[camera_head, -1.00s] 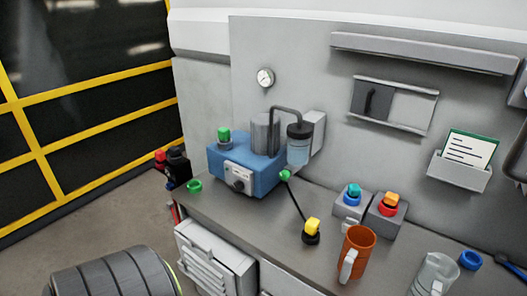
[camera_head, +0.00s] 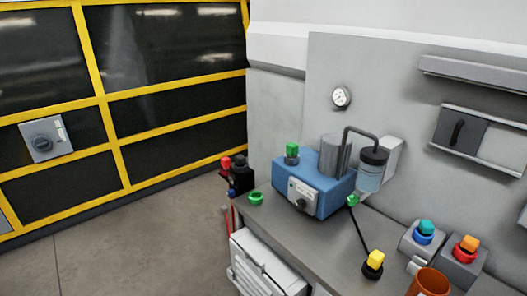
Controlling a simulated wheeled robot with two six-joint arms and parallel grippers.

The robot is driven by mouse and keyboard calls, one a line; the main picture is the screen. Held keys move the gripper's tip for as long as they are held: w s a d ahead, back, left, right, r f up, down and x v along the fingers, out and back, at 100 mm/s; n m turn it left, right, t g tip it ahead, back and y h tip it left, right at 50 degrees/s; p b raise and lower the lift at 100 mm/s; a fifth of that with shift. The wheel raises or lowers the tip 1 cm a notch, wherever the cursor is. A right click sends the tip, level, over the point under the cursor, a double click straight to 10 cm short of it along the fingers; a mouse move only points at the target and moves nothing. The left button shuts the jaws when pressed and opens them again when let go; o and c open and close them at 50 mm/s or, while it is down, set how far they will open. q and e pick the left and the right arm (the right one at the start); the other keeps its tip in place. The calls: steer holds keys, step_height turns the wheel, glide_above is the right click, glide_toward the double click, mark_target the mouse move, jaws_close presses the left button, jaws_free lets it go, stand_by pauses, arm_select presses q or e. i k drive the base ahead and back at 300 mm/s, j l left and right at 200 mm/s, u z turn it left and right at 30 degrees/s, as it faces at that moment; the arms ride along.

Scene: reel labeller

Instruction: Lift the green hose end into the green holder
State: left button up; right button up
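Several green parts show on the bench, and I cannot tell surely which is the hose end or the holder. A green ring-shaped piece (camera_head: 256,198) sits near the bench's left front edge. A small green piece (camera_head: 352,200) is beside the right front corner of the blue machine, where a thin black line (camera_head: 361,228) runs down to a yellow block on a black round base. Neither of my grippers is in view.
Yellow-framed dark panels stand left; the floor (camera_head: 130,240) is clear.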

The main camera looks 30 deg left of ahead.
mark_target(291, 149)
steer(key=u, duration=0.65)
steer(key=i+j, duration=0.15)
steer(key=j, duration=0.2)
steer(key=i+j, duration=0.2)
steer(key=i+j+z, duration=0.1)
steer(key=j, duration=0.35)
steer(key=i+j, duration=0.35)
steer(key=j, duration=0.3)
steer(key=i+j+z, duration=0.1)
steer(key=j, duration=0.25)
steer(key=i, duration=0.1)
